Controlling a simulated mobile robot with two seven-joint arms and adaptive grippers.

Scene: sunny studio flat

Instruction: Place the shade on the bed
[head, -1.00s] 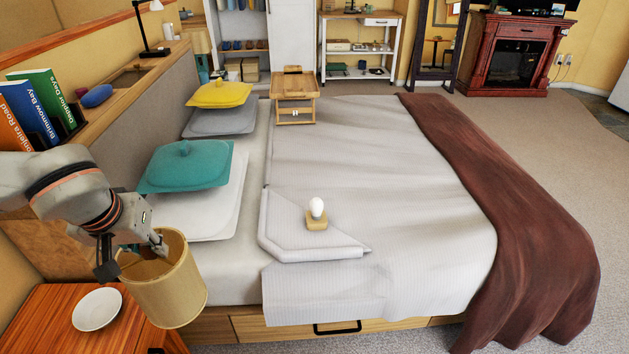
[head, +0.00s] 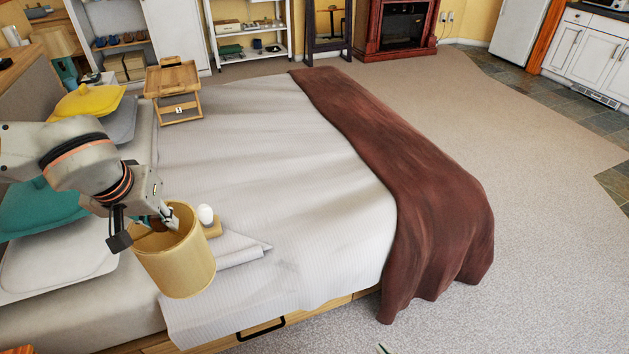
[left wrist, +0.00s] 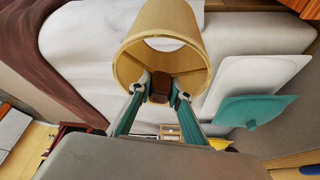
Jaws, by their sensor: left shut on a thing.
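The shade (head: 178,262) is a tan, open-ended drum. My left gripper (head: 158,222) is shut on its rim and holds it over the near left part of the bed (head: 270,170). I cannot tell how high the shade is above the bedding. In the left wrist view the shade (left wrist: 150,28) hangs from the fingertips of my left gripper (left wrist: 160,85), with a dark brown piece between them. The bed has a white sheet with a folded-back corner. My right gripper is not in view.
A white bulb on a small wooden base (head: 207,218) stands on the bed right beside the shade. A wooden tray table (head: 173,85) stands at the far left. Teal (head: 45,210) and yellow (head: 88,101) cushions lie left. A brown throw (head: 400,170) covers the foot. The middle is clear.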

